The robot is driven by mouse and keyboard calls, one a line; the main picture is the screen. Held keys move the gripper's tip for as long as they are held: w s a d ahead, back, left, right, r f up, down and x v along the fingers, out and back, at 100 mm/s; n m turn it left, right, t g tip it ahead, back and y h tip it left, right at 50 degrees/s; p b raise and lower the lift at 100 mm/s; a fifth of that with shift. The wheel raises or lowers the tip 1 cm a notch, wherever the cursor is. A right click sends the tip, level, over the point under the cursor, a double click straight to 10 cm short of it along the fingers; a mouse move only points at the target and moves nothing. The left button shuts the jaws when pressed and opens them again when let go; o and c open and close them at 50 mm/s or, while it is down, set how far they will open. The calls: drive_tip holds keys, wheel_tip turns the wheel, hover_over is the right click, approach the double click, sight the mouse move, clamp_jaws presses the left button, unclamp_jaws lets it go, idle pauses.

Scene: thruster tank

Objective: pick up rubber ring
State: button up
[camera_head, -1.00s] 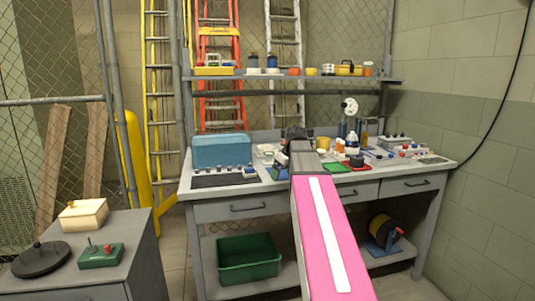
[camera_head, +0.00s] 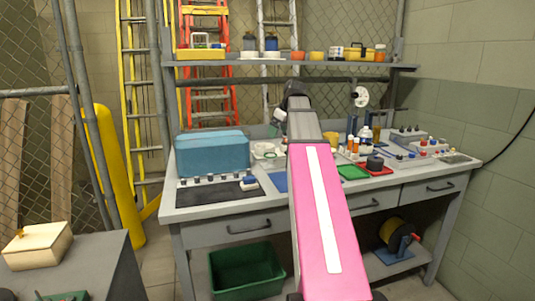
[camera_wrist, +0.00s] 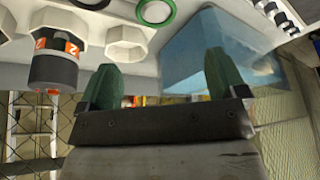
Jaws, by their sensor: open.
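My gripper (camera_wrist: 163,78) has its two green fingers apart in the wrist view, with nothing between them. In the wrist view, a dark green ring (camera_wrist: 157,25) around a pale centre lies on the light surface at the top edge, ahead of the fingers. Part of a black ring (camera_wrist: 90,5) shows at the top edge to its left. I cannot tell which of these is the rubber ring. In the head view my arm hides most of the gripper, raised over the back of the workbench (camera_head: 200,213).
A blue box (camera_head: 212,153) stands on the bench left of my arm; it is close beside the right finger in the wrist view (camera_wrist: 215,45). An orange-banded dark container (camera_wrist: 55,65) and pale hexagonal cups (camera_wrist: 125,42) lie left. A loaded shelf (camera_head: 290,63) is above.

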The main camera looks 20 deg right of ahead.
hover_over(271, 155)
drive_tip(key=s+d, duration=0.1)
drive_tip(key=s, duration=0.1)
drive_tip(key=f, duration=0.5)
drive_tip(key=shift+w+d, duration=0.1)
drive_tip(key=shift+w, duration=0.1)
drive_tip(key=shift+d+x, duration=0.15)
drive_tip(key=shift+x, duration=1.15)
drive_tip(key=shift+d+x, duration=0.1)
drive_tip(key=shift+x, duration=1.2)
drive_tip(key=shift+f, duration=0.1)
drive_tip(key=c, duration=1)
